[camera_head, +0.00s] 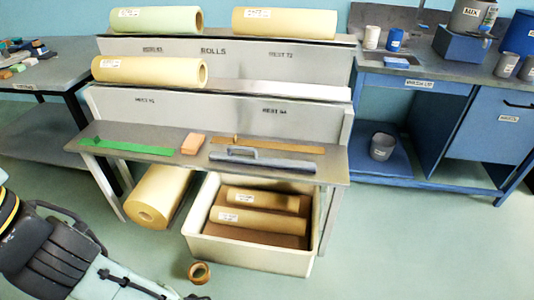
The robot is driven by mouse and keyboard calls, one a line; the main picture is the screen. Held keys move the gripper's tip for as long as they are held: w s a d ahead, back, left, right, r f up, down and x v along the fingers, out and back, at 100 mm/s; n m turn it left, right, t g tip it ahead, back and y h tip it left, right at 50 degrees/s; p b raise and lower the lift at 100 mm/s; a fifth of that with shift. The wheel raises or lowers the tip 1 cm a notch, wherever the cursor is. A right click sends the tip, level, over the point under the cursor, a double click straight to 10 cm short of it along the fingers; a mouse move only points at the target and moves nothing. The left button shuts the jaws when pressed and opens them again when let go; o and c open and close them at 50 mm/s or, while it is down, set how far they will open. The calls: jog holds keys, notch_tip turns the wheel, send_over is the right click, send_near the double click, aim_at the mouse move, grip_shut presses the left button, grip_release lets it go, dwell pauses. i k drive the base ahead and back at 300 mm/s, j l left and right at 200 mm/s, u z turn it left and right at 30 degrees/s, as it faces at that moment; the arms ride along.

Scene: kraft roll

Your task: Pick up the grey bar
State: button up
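The grey bar (262,161) lies flat on the grey front ledge (180,150) of the roll rack, right of centre. It is long and thin, with a dark raised handle-like part near its middle left. Part of my arm shows at the lower left, and it runs out of the picture at the bottom edge. My gripper's fingers are not in view. Nothing touches the bar from above.
On the ledge, a green strip (130,149) and an orange block (193,144) lie left of the bar, and a brown strip (290,147) lies just behind it. A cream bin (245,254) with rolls stands below. A tape ring (199,273) lies on the floor.

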aim_at(215, 156)
jog(key=i+l, duration=0.2)
jog(key=l, duration=0.15)
jog(key=i+l+u, duration=0.15)
jog(key=l, duration=0.2)
jog(key=i+l, duration=0.2)
jog(key=l, duration=0.15)
jog(key=i+l+u, duration=0.15)
jog(key=l, duration=0.25)
jog(key=i+l, duration=0.15)
jog(key=l, duration=0.2)
jog(key=i+l+u, duration=0.15)
jog(key=l, duration=0.25)
jog(key=i+l, duration=0.1)
jog(key=l, duration=0.3)
jog(key=u, duration=0.05)
